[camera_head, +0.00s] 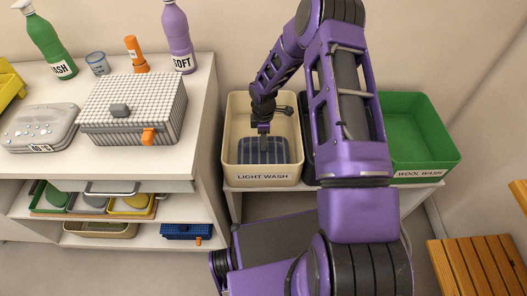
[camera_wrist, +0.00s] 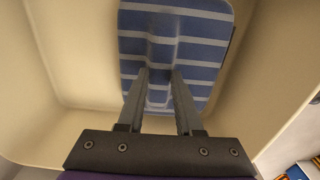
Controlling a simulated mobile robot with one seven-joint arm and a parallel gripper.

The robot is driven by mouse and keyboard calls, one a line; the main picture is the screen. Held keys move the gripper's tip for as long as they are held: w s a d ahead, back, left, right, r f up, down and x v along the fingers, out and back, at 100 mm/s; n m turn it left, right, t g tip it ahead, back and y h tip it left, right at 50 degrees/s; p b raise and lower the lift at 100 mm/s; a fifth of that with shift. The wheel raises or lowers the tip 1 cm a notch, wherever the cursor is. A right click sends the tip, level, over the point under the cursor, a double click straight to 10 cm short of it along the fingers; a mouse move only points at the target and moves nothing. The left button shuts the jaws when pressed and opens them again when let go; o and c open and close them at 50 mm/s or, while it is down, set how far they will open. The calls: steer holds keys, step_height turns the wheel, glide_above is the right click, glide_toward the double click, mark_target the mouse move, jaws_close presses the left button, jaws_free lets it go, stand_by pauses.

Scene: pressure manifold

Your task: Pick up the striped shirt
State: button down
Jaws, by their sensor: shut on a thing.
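The striped shirt (camera_head: 263,151) is a folded blue bundle with pale stripes. It lies inside the cream bin labelled LIGHT WASH (camera_head: 262,177), near its front wall. In the wrist view the shirt (camera_wrist: 205,45) fills the top middle, with a raised ridge along its centre. My gripper (camera_head: 264,130) reaches down into the bin from above. In the wrist view my gripper (camera_wrist: 160,78) has both fingers on either side of the ridge, shut on it. I cannot tell whether the shirt touches the bin floor.
A green bin labelled WOOL WASH (camera_head: 420,135) stands at the right, and a dark bin is mostly hidden behind my arm. The white counter (camera_head: 205,85) at the left holds a checked box (camera_head: 133,105) and bottles. The bin walls surround my gripper closely.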

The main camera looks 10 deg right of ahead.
steer(key=shift+r, duration=0.1)
step_height(320, 180, up, 20)
steer(key=p, duration=0.8)
steer(key=shift+p, duration=0.4)
steer(key=shift+d, duration=0.1)
stand_by(1.1)
